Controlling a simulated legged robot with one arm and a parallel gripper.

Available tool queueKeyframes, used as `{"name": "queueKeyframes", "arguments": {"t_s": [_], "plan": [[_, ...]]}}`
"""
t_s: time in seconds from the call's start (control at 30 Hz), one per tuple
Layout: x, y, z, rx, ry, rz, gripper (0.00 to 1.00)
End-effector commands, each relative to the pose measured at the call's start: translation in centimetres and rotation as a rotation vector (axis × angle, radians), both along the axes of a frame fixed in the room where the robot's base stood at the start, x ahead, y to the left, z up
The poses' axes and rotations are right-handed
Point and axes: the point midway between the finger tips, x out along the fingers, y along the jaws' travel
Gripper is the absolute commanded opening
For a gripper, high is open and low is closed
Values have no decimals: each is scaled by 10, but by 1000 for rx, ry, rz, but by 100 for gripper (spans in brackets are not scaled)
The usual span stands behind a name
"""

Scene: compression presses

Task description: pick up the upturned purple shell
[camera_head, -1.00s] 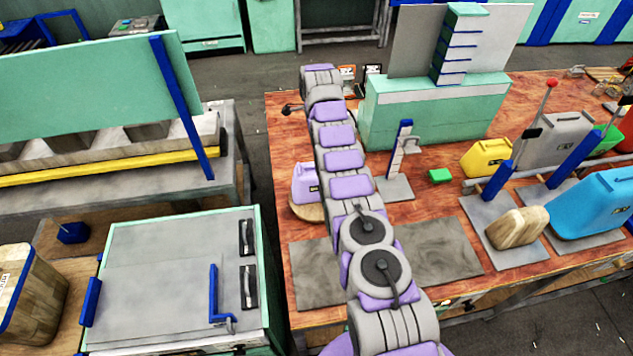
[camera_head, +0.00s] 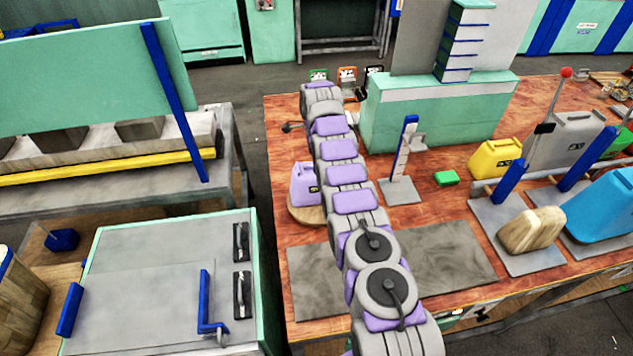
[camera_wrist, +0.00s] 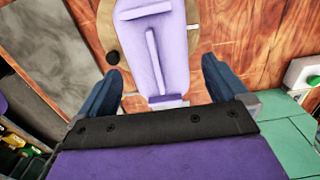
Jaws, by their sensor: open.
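The purple shell (camera_head: 304,184) rests on a round wooden board (camera_head: 306,214) near the left edge of the red-brown wooden table. In the wrist view the shell (camera_wrist: 152,45) fills the top middle, pale purple with raised ribs showing and a darker edge at its near end. My gripper (camera_wrist: 160,82) is open, its two dark blue fingers on either side of the shell's near end. In the head view my arm hides the gripper and overlaps the shell's right side.
A grey mat (camera_head: 440,257) lies in front of the board. A small stand with a blue post (camera_head: 404,148) and a green press block (camera_head: 430,110) stand right of and behind the shell. Yellow (camera_head: 494,158) and blue (camera_head: 600,208) canisters are farther right.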

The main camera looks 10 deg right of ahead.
Motion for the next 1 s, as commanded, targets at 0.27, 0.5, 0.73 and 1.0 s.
{"name": "queueKeyframes", "arguments": {"t_s": [0.27, 0.5, 0.73, 1.0], "plan": [[-3, -2, -20, 0, 7, -2, 100], [-3, -1, -51, 1, 4, 0, 100], [-3, -1, -52, 1, 3, -1, 100], [-3, 0, -53, 1, 3, 0, 75]]}}
